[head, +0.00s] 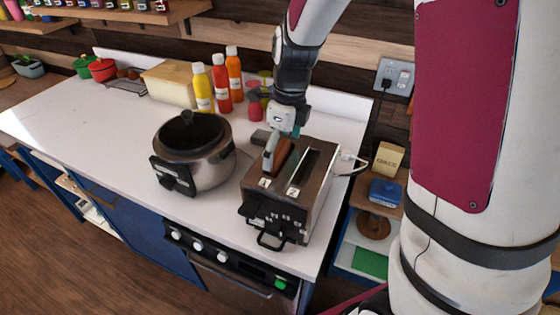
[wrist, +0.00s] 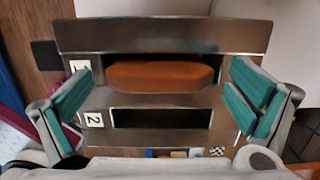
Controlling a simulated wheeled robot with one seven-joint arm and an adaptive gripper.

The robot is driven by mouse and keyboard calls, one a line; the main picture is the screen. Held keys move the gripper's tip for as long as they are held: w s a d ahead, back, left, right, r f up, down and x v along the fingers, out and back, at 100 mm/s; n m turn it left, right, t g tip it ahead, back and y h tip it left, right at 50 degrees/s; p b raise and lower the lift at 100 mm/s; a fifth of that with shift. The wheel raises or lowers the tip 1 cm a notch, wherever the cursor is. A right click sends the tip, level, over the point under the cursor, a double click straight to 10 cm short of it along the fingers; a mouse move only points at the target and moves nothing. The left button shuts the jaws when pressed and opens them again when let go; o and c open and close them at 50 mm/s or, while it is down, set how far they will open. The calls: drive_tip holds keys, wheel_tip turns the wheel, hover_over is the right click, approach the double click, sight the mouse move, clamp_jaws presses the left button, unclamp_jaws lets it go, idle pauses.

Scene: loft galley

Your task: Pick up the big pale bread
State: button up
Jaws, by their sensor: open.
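One bread slice (head: 284,151) stands in the slot marked 1 of a steel toaster (head: 318,205) on the counter. In the wrist view the bread (wrist: 160,75) looks orange-brown rather than pale, with its top edge showing and its lower part hidden in the slot. The slot marked 2 is dark and looks empty. My gripper (wrist: 160,100) is open above the toaster, with one teal-padded finger towards each end of the slots. Nothing is between the fingers at their height. In the head view my gripper (head: 281,137) partly hides the bread.
A black-lidded cooker (head: 195,155) stands close left of the toaster. Yellow, red and orange bottles (head: 220,80) and a bread box (head: 168,84) stand behind. The counter's right edge is near the toaster, with a small shelf (head: 367,235) beyond. The left counter is mostly clear.

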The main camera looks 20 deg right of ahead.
drive_tip(key=c, duration=1)
